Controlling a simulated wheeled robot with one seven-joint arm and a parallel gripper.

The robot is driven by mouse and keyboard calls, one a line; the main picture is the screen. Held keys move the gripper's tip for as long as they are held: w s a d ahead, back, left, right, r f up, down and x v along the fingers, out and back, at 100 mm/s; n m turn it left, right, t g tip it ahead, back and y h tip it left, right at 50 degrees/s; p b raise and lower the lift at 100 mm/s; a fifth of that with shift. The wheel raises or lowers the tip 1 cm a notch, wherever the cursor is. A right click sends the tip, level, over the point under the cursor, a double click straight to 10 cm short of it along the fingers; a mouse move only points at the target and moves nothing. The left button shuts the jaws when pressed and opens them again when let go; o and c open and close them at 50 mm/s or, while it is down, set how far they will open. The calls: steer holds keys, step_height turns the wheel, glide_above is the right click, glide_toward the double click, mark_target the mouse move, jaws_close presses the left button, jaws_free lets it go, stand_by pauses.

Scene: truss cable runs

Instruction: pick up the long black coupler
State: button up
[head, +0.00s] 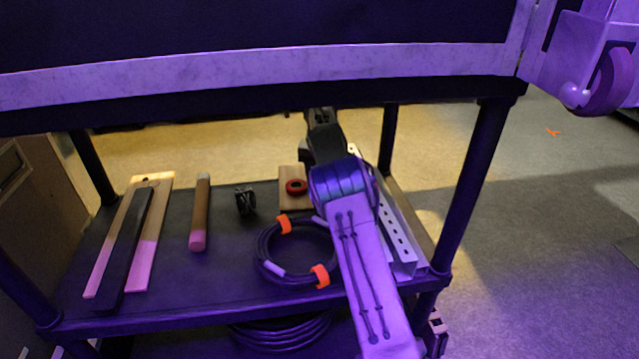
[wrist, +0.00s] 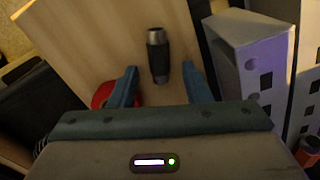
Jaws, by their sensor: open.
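My gripper (wrist: 160,68) is open, with one blue-grey finger on each side of the coupler's near part. Gaps show between the coupler and both fingers, and I cannot tell the height between them. In the head view my arm covers the spot, and I cannot make out the coupler or the fingertips there.
A red ring (wrist: 101,95) lies beside the left finger; it also shows in the head view (head: 296,187). A perforated metal channel (wrist: 250,65) stands close on the right. The cart shelf (head: 215,285) holds a cable coil (head: 262,262), a black clamp (head: 245,201) and wooden pieces.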

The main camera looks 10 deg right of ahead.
jaws_close()
